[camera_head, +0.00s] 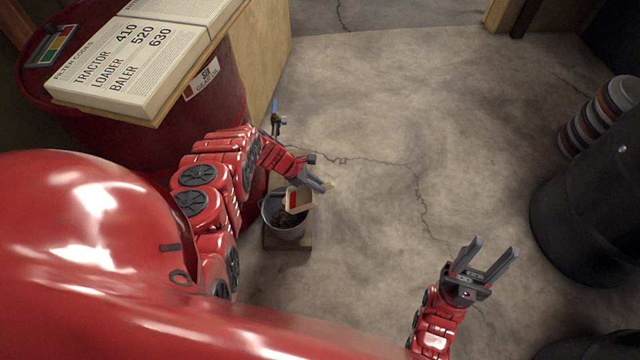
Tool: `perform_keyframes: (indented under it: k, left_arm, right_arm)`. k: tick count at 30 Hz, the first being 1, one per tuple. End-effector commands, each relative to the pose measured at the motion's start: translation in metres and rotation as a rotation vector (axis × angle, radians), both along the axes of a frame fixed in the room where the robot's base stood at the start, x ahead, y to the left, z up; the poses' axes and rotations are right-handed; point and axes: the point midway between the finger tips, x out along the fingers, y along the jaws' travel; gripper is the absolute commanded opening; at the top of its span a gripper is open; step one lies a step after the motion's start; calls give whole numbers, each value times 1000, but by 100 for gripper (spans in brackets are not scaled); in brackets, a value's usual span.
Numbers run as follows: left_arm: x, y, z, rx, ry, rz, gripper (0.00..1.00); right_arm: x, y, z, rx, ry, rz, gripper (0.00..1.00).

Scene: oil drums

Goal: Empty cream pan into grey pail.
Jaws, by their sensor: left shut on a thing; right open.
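The grey pail (287,231) stands on a small wooden block beside the red drum. The cream pan (306,198) is tilted over the pail's mouth, with a red patch on its side. My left gripper (322,184) is shut on the pan at its upper right. Dark stuff (288,219) shows inside the pail; whether any is left in the pan I cannot tell. My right gripper (492,256) is open and empty above the floor, well to the right of the pail.
A red drum (215,105) at the left carries a large open book (150,60) of filter codes. The wooden block (285,243) lies under the pail. Black drums (585,220) and a stack of round items (597,118) stand at the right. The middle floor is clear.

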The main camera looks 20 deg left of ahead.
Motion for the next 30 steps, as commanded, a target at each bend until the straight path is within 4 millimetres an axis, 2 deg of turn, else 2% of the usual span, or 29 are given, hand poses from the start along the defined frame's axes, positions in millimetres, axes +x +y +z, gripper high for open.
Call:
perform_keyframes:
  k: [8, 30]
  left_arm:
    - [-2, 7, 9, -43, -25, 1, 0]
    - [-10, 22, 20, -174, -78, 0, 0]
  right_arm:
    - [0, 0, 6, 0, 0, 0, 50]
    - [0, 0, -3, 0, 0, 0, 50]
